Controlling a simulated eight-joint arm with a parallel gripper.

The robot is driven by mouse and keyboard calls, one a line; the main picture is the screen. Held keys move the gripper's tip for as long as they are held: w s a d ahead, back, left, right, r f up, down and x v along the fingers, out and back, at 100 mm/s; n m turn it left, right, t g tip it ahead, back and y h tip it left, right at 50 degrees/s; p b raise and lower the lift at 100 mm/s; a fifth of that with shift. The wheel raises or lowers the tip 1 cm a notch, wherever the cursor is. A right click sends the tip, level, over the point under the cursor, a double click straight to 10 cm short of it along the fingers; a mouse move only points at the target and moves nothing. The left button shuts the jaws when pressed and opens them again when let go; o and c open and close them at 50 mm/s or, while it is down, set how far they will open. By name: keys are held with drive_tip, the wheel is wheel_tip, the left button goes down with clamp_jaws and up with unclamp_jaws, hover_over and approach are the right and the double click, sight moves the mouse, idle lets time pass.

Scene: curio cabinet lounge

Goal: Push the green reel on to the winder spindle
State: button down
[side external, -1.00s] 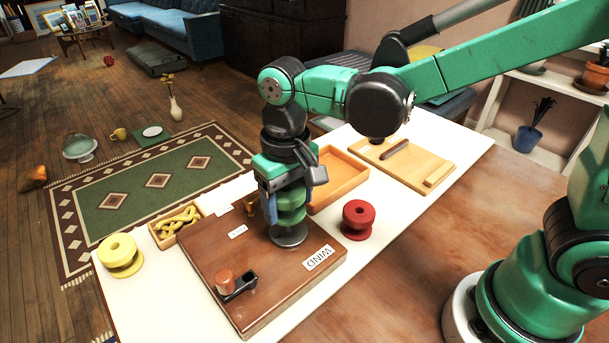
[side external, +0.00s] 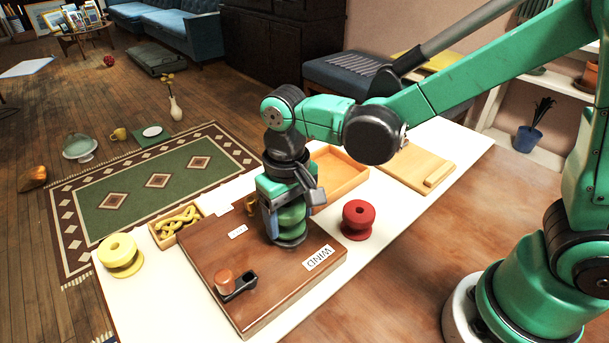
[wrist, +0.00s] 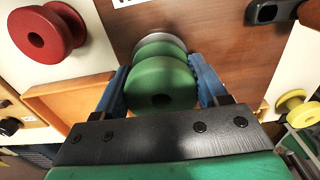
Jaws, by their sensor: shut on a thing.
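The green reel (side external: 291,219) is between the fingers of my gripper (side external: 283,222), low over the winder's grey metal disc (side external: 290,241). In the wrist view the blue fingers hold the reel (wrist: 162,84) on both sides, and its centre hole faces the camera. The spindle is hidden by the reel, so I cannot tell how far the reel is on it. The winder (side external: 210,262) is a brown wooden box with a "WIND" label and a crank with an orange-brown knob (side external: 224,281).
A red reel (side external: 357,219) stands close to the right of the winder. A yellow reel (side external: 121,255) stands to its left. A small box of yellow cord (side external: 178,225), an orange tray (side external: 338,172) and a wooden board (side external: 418,168) lie behind on the white tabletop.

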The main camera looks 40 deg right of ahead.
drive_tip(key=shift+f, duration=0.35)
unclamp_jaws()
drive_tip(key=shift+r, duration=0.1)
drive_tip(key=shift+r, duration=2.75)
drive_tip(key=shift+d, duration=0.1)
